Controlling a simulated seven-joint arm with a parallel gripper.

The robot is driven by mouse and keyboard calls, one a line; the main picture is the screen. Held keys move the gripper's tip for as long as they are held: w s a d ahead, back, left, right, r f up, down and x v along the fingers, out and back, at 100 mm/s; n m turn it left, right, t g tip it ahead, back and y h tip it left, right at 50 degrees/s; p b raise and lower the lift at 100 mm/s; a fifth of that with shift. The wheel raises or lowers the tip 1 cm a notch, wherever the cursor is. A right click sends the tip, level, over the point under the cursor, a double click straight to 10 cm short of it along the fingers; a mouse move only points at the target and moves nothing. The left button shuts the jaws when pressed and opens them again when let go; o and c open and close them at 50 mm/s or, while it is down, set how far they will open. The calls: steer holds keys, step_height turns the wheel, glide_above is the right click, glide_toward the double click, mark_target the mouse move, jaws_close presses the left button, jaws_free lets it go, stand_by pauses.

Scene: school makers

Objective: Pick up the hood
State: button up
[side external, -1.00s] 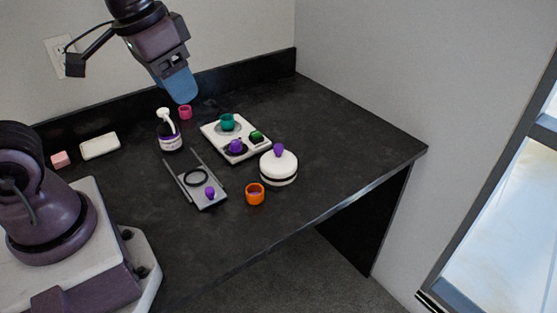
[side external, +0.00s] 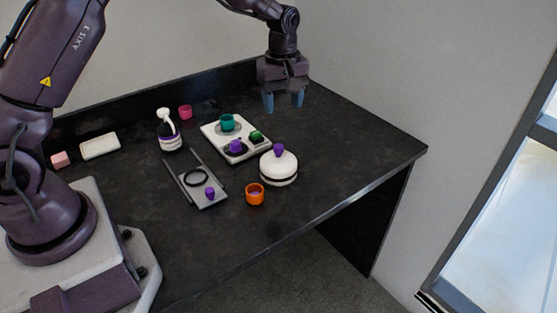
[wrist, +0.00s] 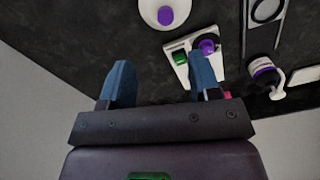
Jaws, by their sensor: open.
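I cannot tell for certain which piece is the hood. Small cup-like pieces stand about: a teal one (side external: 227,122) on the white tray, an orange one (side external: 255,195) near the table's front, and a pink one (side external: 185,112) at the back. A round white lidded body (side external: 279,169) has a purple knob (side external: 278,149); it also shows at the top of the wrist view (wrist: 152,18). My gripper (side external: 283,100) is open and empty, above the back of the table, apart from all the pieces. Its blue fingers also show in the wrist view (wrist: 160,82), one partly covering the tray.
The white tray (side external: 213,138) also holds a purple and a green piece. The right side of the black table (side external: 360,150) is clear.

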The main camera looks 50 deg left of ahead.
mark_target(279, 146)
step_height(279, 146, down, 8)
steer(key=shift+s+r, duration=0.1)
steer(key=shift+r, duration=0.05)
steer(key=f, duration=0.4)
steer(key=shift+s+a+f, duration=0.1)
steer(key=shift+s+a, duration=0.2)
steer(key=shift+f, duration=0.55)
steer(key=c, duration=1.1)
steer(key=shift+o, duration=0.2)
steer(key=shift+w+r, duration=0.1)
